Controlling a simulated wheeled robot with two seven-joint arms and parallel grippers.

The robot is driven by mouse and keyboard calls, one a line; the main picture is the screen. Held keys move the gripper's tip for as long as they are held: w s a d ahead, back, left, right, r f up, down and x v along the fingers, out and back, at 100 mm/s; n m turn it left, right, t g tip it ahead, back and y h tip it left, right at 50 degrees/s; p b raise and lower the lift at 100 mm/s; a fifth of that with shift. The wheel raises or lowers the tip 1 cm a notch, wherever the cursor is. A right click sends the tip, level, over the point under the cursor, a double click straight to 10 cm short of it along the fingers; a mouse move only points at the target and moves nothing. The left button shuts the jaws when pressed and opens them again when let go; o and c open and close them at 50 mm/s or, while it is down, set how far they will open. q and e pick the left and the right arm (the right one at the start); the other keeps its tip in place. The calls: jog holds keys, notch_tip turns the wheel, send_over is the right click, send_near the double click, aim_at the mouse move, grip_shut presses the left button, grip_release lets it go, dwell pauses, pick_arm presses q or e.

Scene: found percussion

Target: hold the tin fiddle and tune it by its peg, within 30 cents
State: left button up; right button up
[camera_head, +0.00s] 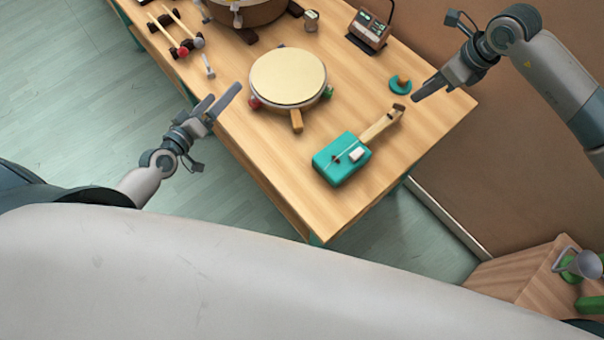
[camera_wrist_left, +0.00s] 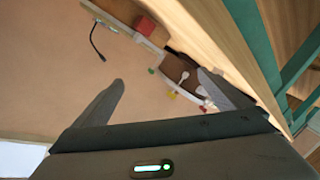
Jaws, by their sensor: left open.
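The tin fiddle (camera_head: 334,167) lies on the table near its front right corner. It has a teal box body with a small white block on it, and a wooden neck (camera_head: 379,127) pointing up and right to a dark head end. The peg is too small to make out clearly. My left gripper (camera_head: 227,91) is open and empty by the table's left edge, well away from the fiddle. Its two spread fingers show in the left wrist view (camera_wrist_left: 160,78). My right gripper (camera_head: 416,97) is just right of the fiddle's head end, apart from it; its finger gap cannot be made out.
A round drum (camera_head: 288,76) sits between my left gripper and the fiddle. A teal horseshoe-shaped piece (camera_head: 400,86) lies beyond the fiddle's head. A box with a display (camera_head: 369,30), mallets (camera_head: 170,34) and a larger drum (camera_head: 248,10) are farther back.

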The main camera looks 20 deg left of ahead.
aim_at(343, 154)
pick_arm(q)
jog(key=s+d+m+g+h, duration=0.1)
jog(key=s+d+m, duration=0.1)
jog(key=d, duration=0.3)
jog(key=s+d+m+h, duration=0.1)
jog(key=s+d+m, duration=0.1)
jog(key=d, duration=0.3)
jog(key=s+d+f+m+g+h, duration=0.1)
jog(key=s+d+m, duration=0.1)
jog(key=d, duration=0.3)
jog(key=shift+s+g+h, duration=0.3)
jog(key=shift+s, duration=0.05)
jog(key=s+d+m, duration=0.2)
jog(key=s+d, duration=0.1)
jog(key=d, duration=0.1)
jog(key=s+d+r+m+g, duration=0.1)
jog(key=s+d+m, duration=0.1)
jog(key=s+d, duration=0.1)
jog(key=s+d+r+m+g, duration=0.1)
jog(key=s+d+m, duration=0.1)
jog(key=s+d, duration=0.1)
jog(key=shift+d+h, duration=0.4)
jog(key=shift+d, duration=0.5)
jog(key=shift+s+d+r+m, duration=0.4)
jog(key=shift+s+d+m, duration=0.05)
jog(key=shift+m, duration=0.05)
jog(key=shift+w, duration=0.1)
jog(key=x, duration=1.7)
jog(key=shift+f, duration=0.3)
jog(key=shift+c, duration=0.3)
